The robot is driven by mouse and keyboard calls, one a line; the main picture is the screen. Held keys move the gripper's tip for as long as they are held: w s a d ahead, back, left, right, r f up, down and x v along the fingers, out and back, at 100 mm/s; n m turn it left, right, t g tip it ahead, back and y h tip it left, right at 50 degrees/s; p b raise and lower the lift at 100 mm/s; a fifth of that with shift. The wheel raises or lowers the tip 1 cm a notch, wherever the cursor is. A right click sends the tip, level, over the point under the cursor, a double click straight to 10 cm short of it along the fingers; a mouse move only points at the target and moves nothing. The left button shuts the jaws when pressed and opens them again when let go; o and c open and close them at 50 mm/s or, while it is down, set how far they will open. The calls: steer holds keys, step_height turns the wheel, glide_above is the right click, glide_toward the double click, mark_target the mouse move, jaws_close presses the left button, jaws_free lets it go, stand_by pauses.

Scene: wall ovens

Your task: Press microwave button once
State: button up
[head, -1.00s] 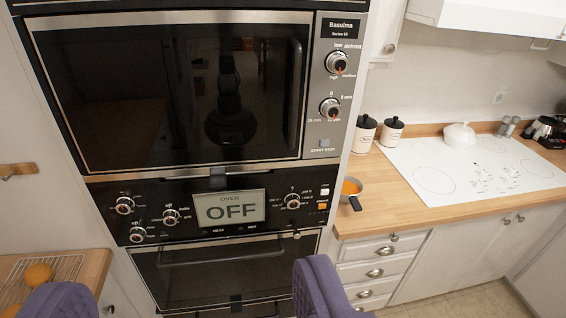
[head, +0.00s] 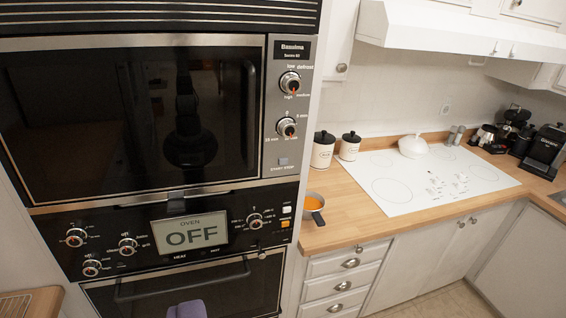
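The microwave (head: 130,120) fills the upper left of the head view, with its dark glass door closed. The button is uncovered. My gripper (head: 187,309) shows only as a small purple tip at the bottom edge of the view. Its fingers appear shut together with nothing seen between them. It appears well below and left of the button, apart from the panel. The rest of the gripper is out of view.
Below the microwave, an oven panel has several knobs and a display (head: 191,232) reading OFF. An oven handle (head: 180,280) sticks out lower down.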

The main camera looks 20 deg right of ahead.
jaws_close()
stand_by(1.4)
